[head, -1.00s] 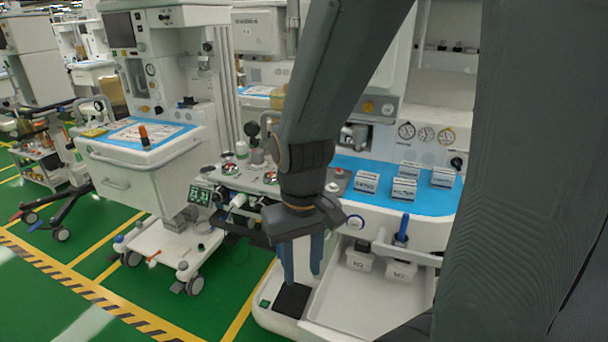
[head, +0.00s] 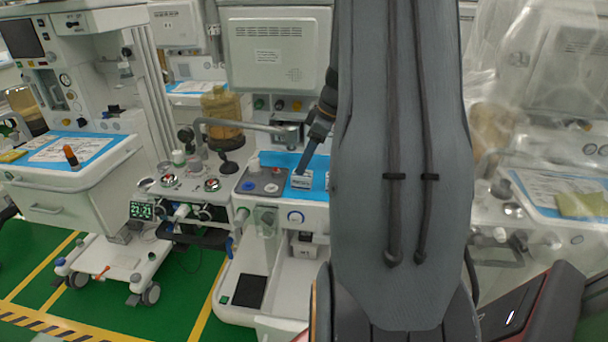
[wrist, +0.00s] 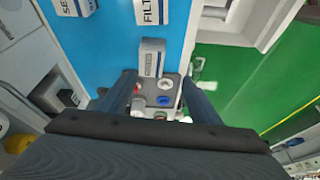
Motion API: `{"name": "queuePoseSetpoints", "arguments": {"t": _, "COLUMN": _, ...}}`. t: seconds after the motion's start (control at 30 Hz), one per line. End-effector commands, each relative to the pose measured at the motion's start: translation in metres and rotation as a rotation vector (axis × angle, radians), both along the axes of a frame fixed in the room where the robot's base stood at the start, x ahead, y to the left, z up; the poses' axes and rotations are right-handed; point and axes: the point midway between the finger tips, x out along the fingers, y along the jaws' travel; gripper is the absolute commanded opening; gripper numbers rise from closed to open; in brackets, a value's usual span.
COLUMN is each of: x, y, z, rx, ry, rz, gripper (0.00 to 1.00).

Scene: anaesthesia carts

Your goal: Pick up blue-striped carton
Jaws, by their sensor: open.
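My gripper (wrist: 157,76) is open in the wrist view, its two dark blue fingers apart. In the head view, my gripper (head: 306,160) points down just above a white carton (head: 301,182) near the front edge of the blue worktop; my forearm hides much of that worktop. Two more white cartons show in the wrist view, one lettered FILT (wrist: 151,11) and one lettered SE (wrist: 74,6). Which one bears the blue stripes is hard to tell.
Another cart (head: 75,175) stands at the left, a plastic-draped one (head: 545,130) at the right.

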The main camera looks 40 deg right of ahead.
Motion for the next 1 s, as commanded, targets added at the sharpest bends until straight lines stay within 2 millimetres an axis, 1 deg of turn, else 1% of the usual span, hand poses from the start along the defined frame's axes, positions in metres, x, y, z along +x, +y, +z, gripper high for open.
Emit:
{"name": "queuePoseSetpoints", "arguments": {"t": 0.03, "x": -0.001, "y": -0.01, "z": 0.002, "rx": -0.004, "ry": -0.013, "rz": 0.007, "gripper": 0.58}}
{"name": "queuePoseSetpoints", "arguments": {"t": 0.1, "x": -0.001, "y": -0.016, "z": 0.0, "rx": -0.007, "ry": -0.024, "rz": 0.02, "gripper": 0.58}}
{"name": "queuePoseSetpoints", "arguments": {"t": 0.17, "x": 0.0, "y": -0.017, "z": -0.003, "rx": -0.008, "ry": -0.028, "rz": 0.024, "gripper": 0.58}}
{"name": "queuePoseSetpoints", "arguments": {"t": 0.3, "x": 0.004, "y": -0.014, "z": -0.017, "rx": -0.008, "ry": -0.028, "rz": 0.027, "gripper": 0.58}}
{"name": "queuePoseSetpoints", "arguments": {"t": 0.47, "x": 0.009, "y": -0.012, "z": -0.028, "rx": -0.009, "ry": -0.028, "rz": 0.026, "gripper": 0.58}}
{"name": "queuePoseSetpoints", "arguments": {"t": 0.8, "x": 0.022, "y": -0.004, "z": -0.064, "rx": -0.008, "ry": -0.028, "rz": 0.027, "gripper": 0.58}}
{"name": "queuePoseSetpoints", "arguments": {"t": 1.0, "x": 0.024, "y": -0.004, "z": -0.071, "rx": -0.011, "ry": -0.029, "rz": 0.027, "gripper": 0.58}}
